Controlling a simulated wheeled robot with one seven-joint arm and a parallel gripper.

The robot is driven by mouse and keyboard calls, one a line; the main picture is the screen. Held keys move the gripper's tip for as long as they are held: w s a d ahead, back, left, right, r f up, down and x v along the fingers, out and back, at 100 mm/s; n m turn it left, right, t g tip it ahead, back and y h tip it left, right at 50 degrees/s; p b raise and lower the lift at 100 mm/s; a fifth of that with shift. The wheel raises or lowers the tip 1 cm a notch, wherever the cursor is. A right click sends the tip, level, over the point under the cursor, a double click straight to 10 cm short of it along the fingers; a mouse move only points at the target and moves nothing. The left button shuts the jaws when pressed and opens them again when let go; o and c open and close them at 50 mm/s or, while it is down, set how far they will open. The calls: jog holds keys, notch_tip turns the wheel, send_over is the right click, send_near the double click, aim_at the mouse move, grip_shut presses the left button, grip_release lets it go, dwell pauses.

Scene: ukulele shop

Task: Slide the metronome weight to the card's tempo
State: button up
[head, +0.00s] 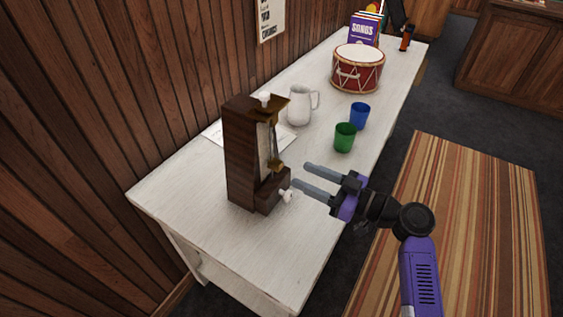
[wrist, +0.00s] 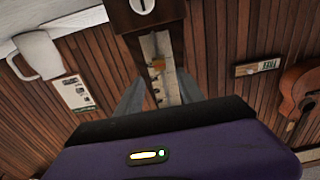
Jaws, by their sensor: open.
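The dark wooden metronome (head: 240,155) stands upright near the close end of the white table. A brass-coloured weight (head: 277,166) shows on its front rod, low down in the head view. In the wrist view the metronome (wrist: 122,14) is at the top, with its pale scale strip (wrist: 149,45) and a small brass piece (wrist: 158,64) in front of it. My gripper (head: 299,174) is open and empty, its fingers pointing at the metronome front, close to the weight. Contact cannot be told. A white paper (head: 213,132) lies partly hidden behind the metronome; its writing is unreadable.
A white pitcher (head: 299,106), a green cup (head: 345,138) and a blue cup (head: 359,116) stand behind the metronome. A red drum (head: 358,70) is farther back. A white knob (head: 287,196) sticks out low on the metronome. The close table end is clear.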

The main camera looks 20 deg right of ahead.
aim_at(281, 165)
jog(key=p+x, duration=0.1)
jog(key=x, duration=0.5)
jog(key=shift+r, duration=0.1)
jog(key=shift+w+a+p, duration=0.35)
jog(key=shift+w+a, duration=0.1)
jog(key=shift+w, duration=0.05)
grip_shut()
dwell(0.9)
